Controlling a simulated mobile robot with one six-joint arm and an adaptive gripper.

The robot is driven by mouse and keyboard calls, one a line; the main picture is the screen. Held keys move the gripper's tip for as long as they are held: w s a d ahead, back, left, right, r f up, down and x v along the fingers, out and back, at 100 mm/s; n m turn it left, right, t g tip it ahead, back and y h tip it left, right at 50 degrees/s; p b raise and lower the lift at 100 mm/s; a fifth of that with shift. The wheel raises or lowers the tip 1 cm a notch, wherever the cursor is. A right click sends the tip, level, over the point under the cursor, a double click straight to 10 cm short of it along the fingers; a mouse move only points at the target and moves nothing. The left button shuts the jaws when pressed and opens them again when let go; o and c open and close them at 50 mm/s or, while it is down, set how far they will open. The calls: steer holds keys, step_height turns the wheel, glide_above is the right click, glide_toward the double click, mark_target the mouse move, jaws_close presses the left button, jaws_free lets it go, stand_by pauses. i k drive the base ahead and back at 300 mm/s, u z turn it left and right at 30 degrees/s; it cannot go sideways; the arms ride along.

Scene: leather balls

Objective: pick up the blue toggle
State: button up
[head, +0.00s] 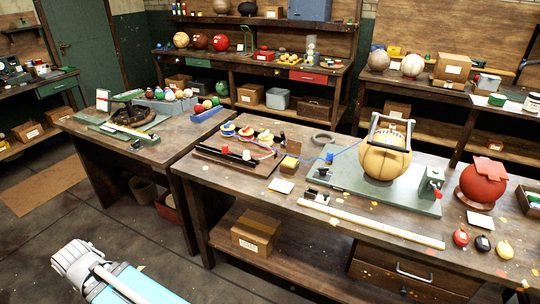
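A small blue piece (329,157), which looks like the blue toggle, is on the workbench (250,195) left of the large tan leather ball (385,158). A thin blue cord (345,150) runs by it; I cannot tell whether they are joined. The ball sits on a grey-green base plate (335,178) under a metal frame. Part of my arm shows at the bottom left, well away from the bench top. My gripper's fingers are not in view.
A long yellow-white ruler (370,221) lies near the bench front. A red ball (483,182) and small red, black and yellow items stand at right. A wooden tray (240,160) is at left.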

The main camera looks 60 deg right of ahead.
mark_target(330, 154)
steer(key=z, duration=1.9)
steer(key=k, duration=0.55)
steer(key=z, duration=0.15)
steer(key=i, duration=0.5)
steer(key=u, duration=0.05)
